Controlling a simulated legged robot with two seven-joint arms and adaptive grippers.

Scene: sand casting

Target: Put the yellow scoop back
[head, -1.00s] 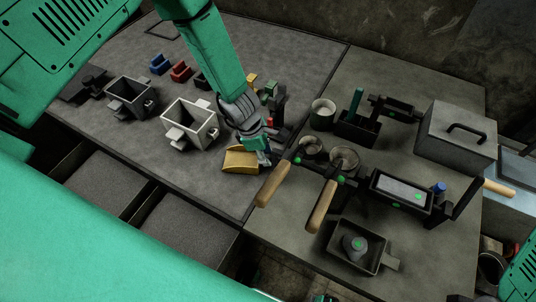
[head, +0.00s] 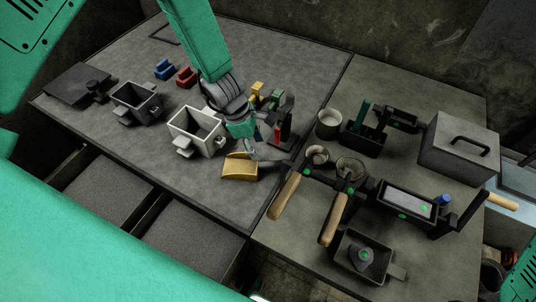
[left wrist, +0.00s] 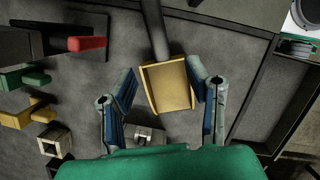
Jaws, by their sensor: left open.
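The yellow scoop (head: 240,168) lies on the grey table top, near the front edge of the dark-framed work area. In the left wrist view the scoop (left wrist: 168,86) shows its open tray, with a dark grey handle (left wrist: 155,30) running up to the top edge. My left gripper (head: 250,150) is just behind the scoop in the head view. My right gripper is not in view.
A pale casting box (head: 197,130) stands left of the scoop. A black stand with a red part (head: 284,122) is close to the gripper's right. Two wooden-handled ladles (head: 335,219) and a lidded grey box (head: 459,147) are on the right table. Bare table lies in front of the scoop.

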